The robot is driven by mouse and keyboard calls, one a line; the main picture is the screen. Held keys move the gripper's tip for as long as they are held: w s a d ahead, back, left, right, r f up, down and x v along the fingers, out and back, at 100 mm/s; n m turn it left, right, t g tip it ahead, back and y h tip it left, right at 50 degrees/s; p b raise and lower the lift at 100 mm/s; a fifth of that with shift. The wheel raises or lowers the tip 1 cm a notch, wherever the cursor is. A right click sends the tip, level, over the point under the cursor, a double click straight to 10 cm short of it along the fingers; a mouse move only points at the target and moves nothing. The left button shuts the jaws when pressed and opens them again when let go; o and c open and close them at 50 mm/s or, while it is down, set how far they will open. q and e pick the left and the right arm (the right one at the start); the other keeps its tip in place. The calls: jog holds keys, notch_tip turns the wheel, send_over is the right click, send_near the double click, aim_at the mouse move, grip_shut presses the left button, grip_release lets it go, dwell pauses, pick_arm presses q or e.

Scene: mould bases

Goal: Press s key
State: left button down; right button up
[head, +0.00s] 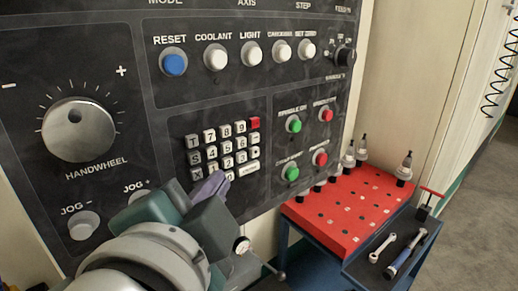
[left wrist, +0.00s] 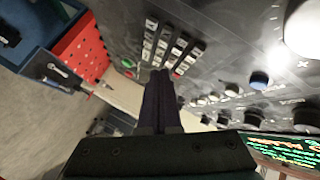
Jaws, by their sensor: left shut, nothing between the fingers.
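The keypad (head: 224,148) is on the dark control panel. Its S key (head: 195,157) is a grey key in the left column, below the T key (head: 192,141) and above the X key (head: 198,173). My left gripper (head: 212,186) is shut and empty, with its fingertips in front of the keypad's lower left, below the S key in the picture. I cannot tell whether they touch the panel. In the left wrist view, the fingertips (left wrist: 161,76) point toward the keypad (left wrist: 168,45); the key letters there are too small to read. My right gripper is not in view.
A row of buttons, with a blue RESET button (head: 173,62), sits above the keypad. The handwheel (head: 78,130) is at left. Green and red buttons are right of the keypad. A red tool tray (head: 345,215) with holders stands at lower right.

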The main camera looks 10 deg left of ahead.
pick_arm(q)
jog(key=shift+s+d, duration=0.6)
jog(key=shift+d, duration=0.15)
jog(key=shift+d, duration=0.1)
dwell(1.6)
